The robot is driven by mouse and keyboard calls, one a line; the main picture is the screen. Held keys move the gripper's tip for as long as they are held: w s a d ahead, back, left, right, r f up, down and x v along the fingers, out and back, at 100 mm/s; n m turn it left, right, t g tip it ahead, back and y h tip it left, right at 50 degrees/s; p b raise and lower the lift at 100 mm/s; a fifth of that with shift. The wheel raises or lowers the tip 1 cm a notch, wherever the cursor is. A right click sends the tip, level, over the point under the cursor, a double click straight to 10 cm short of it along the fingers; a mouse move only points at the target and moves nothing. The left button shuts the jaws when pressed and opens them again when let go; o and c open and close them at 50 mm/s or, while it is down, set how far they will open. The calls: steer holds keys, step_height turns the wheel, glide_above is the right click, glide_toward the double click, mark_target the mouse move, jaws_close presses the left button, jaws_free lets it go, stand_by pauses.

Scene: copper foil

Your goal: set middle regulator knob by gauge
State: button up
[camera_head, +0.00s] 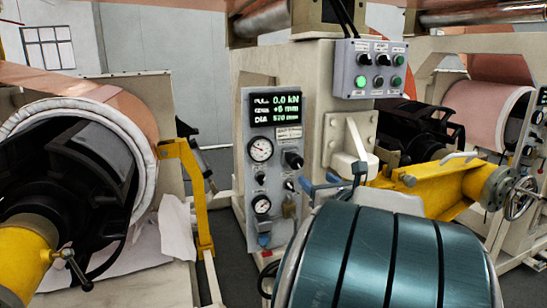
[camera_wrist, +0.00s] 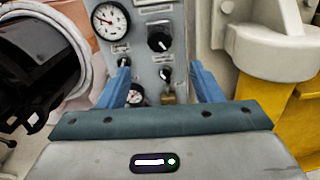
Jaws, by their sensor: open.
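A grey control panel (camera_head: 250,222) stands upright with a lit readout at its top. Its upper dial gauge (camera_head: 261,149) also shows in the wrist view (camera_wrist: 110,21), and a smaller gauge (camera_head: 262,205) sits below. A large black knob (camera_head: 293,159) is right of the upper gauge, and in the wrist view (camera_wrist: 158,39) its white mark shows. A smaller black knob (camera_wrist: 166,74) is below it. No readable label marks which is the middle regulator knob. My gripper (camera_wrist: 160,66) is open, its blue fingers apart before the panel, with the smaller knob appearing between them. No contact is visible.
A brass padlock (camera_head: 289,206) hangs low on the panel. A button box (camera_head: 369,69) is above right. A yellow beam (camera_head: 425,189) lies right, and a copper roll (camera_head: 125,92) with a yellow bracket (camera_head: 196,190) left. My own arm blocks the lower centre.

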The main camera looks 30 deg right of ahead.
mark_target(298, 164)
steer(key=p+x, duration=0.2)
steer(key=x, duration=1.1)
steer(key=shift+w, duration=0.3)
steer(key=c, duration=1)
